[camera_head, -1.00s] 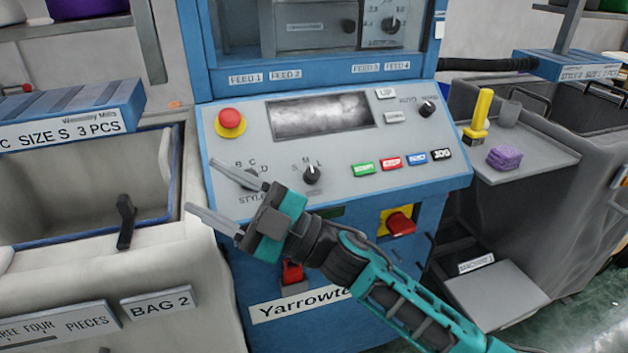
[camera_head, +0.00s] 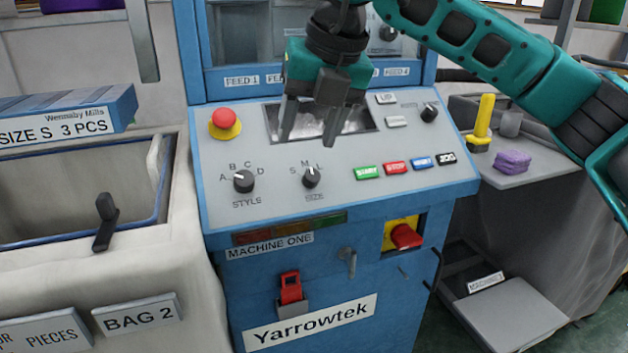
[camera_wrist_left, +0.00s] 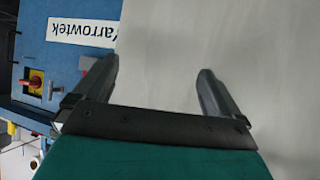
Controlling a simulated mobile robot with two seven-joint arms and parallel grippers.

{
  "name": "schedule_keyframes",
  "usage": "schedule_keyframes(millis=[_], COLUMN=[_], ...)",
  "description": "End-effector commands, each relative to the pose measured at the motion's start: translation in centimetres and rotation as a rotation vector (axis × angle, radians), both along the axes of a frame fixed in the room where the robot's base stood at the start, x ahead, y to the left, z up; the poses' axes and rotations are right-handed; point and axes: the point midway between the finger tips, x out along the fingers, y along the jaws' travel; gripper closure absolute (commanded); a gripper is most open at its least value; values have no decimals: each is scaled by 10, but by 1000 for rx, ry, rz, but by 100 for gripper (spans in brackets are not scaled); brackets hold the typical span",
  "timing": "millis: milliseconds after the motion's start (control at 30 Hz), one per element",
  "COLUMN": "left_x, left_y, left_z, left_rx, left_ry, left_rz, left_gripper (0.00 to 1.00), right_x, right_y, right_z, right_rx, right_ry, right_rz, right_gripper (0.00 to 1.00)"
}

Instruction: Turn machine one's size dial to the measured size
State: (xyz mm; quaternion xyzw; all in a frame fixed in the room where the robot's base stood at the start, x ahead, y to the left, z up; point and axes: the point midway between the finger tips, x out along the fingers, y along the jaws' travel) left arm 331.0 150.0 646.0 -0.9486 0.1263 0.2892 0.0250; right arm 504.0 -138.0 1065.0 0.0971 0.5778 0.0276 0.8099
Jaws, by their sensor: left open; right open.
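Machine one's size dial (camera_head: 311,177), a black knob with S, M and L marks, is on the sloped grey panel in the head view. Its light pointer mark faces up, seemingly near M. My right gripper (camera_head: 307,142) is open and empty, fingers pointing down just above the dial in the picture, in front of the dark display (camera_head: 355,121); I see no contact. The style dial (camera_head: 243,181) is to the left. My left gripper (camera_wrist_left: 157,70) is open and empty in the left wrist view, over a pale surface; it is outside the head view.
A red emergency button (camera_head: 225,121) is at the panel's upper left. Start (camera_head: 367,172) and stop (camera_head: 395,168) buttons are right of the size dial. A red switch (camera_head: 405,237) sticks out below. A side shelf (camera_head: 530,175) holds a purple bundle (camera_head: 512,161).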

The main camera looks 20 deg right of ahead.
Motion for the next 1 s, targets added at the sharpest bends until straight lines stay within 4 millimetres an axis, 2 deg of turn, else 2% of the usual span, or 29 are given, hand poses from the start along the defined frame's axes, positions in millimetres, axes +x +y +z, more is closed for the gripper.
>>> schedule_keyframes(millis=[33,133,267,367,700,900,1000], left_x=[1,2,1,1,-2,-3,-2], left_y=[0,-1,-1,-1,-1,-1,-1], left_z=[-1,0,-2,-5,-18,-23,-23], left_rx=[-1,-2,-2,-2,-3,-3,-4], left_ry=[-4,-8,-8,-7,2,4,4], left_rz=[-1,-3,-3,-3,-3,-4,-3], left_gripper=[1,1,1,1,1,1,1], right_x=[2,4,8,13,40,51,54], right_y=[-11,-25,-30,-29,-25,-23,-23], right_z=[7,17,12,-2,-66,-90,-96], right_rx=[-36,-76,-92,-90,-89,-88,-88], right_ry=[-25,-51,-57,-55,-55,-56,-58], right_rz=[-41,-93,-113,-111,-109,-106,-108], right_gripper=[45,45,45,45,45,45,45])
